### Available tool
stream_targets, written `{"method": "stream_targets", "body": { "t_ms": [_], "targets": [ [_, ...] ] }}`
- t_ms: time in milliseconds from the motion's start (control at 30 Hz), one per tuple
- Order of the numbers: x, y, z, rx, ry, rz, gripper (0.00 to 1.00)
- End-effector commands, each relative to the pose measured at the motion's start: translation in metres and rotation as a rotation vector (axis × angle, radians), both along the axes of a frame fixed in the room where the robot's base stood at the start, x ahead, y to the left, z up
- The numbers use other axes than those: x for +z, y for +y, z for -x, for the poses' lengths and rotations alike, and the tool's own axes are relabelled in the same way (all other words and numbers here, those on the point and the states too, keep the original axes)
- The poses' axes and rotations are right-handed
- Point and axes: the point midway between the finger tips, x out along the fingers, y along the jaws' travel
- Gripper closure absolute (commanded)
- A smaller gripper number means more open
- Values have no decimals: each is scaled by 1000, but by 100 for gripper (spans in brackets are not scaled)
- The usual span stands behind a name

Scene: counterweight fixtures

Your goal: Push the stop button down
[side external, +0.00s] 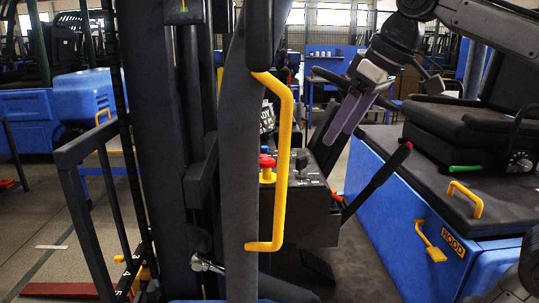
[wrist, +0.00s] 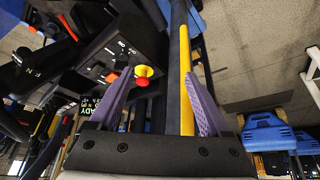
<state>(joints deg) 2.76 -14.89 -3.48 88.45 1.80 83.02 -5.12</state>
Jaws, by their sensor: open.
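The stop button (side external: 267,161) has a red top on a yellow base and stands on the dark control console, partly behind the yellow grab handle and dark post in the side view. It also shows in the wrist view (wrist: 142,82), beside the left finger's tip. My gripper (side external: 334,138) is open, with two purple fingers pointing down-left, to the right of the button in the side view. The fingers look apart from the button. In the wrist view my gripper (wrist: 162,68) has nothing clamped between its fingers.
The yellow grab handle (side external: 286,150) on its dark post (side external: 240,150) stands near the button. The console (side external: 310,210) carries a knob and a lever. A dark seat (side external: 465,125) and blue hood (side external: 420,240) lie right. A lit display (wrist: 90,105) sits by the console.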

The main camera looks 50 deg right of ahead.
Motion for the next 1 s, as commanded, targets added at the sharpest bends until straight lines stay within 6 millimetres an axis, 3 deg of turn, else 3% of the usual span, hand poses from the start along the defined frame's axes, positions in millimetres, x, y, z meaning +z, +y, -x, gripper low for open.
{"method": "stream_targets", "body": {
  "t_ms": [100,233,367,500,767,1000],
  "targets": [
    [23,-6,-39,-3,8,0,19],
    [36,-14,-79,-10,17,-1,19],
    [36,-23,-116,-21,27,-4,19],
    [23,-31,-146,-34,45,-6,19],
    [-1,-36,-159,-43,81,-10,19],
    [-39,-36,-174,-42,84,-10,19]
  ]
}}
